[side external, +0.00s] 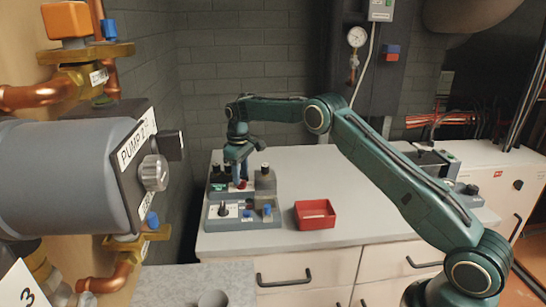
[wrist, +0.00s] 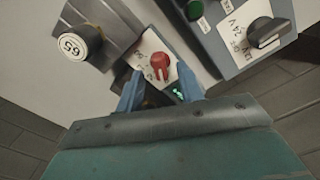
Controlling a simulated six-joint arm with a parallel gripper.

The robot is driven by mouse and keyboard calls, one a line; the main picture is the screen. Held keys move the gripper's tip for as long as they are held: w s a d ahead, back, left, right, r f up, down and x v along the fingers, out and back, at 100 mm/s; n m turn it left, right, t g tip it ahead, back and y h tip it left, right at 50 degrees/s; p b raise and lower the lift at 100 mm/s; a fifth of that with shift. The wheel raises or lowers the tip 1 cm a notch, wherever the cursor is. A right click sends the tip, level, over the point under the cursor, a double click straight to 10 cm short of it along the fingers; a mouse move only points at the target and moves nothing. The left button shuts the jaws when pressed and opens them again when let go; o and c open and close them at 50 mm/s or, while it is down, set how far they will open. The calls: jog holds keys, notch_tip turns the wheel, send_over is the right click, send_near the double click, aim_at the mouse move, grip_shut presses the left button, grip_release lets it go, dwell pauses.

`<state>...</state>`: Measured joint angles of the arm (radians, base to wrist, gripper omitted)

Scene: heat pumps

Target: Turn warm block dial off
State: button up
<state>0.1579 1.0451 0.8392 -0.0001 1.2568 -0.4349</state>
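A red dial (wrist: 160,66) sits on a white label with handwritten marks, on a grey unit in the wrist view. It also shows small in the side view (side external: 241,184), on the bench unit. My gripper (wrist: 160,76) points down at it with two blue fingers apart, one on each side of the dial's near end. No grip on the dial is visible. In the side view my gripper (side external: 237,172) is low over the unit. The label's writing is too blurred to read, so the dial's setting is unclear. A small green light shows beside the right finger.
A red tray (side external: 315,214) is beside the unit. Large Pump 2 (side external: 70,170) fills the left foreground.

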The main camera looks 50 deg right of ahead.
notch_tip(320, 180, up, 12)
dwell(0.6)
jog(key=s+a+r+m+t, duration=0.1)
jog(key=s+a+r+t, duration=0.15)
jog(key=s+r, duration=0.65)
jog(key=s+a+r+m+t, duration=0.1)
jog(key=s+a+r, duration=0.3)
jog(key=s+r, duration=0.55)
jog(key=s+a+f, duration=0.1)
jog(key=s+f, duration=0.2)
jog(key=s, duration=0.6)
jog(key=s+a+f+t, duration=0.1)
jog(key=s+f, duration=0.3)
jog(key=s, duration=0.5)
jog(key=s+a+f+m+t, duration=0.1)
jog(key=s+f, duration=0.3)
jog(key=s, duration=0.4)
jog(key=shift+s+a, duration=0.25)
jog(key=shift+s, duration=0.15)
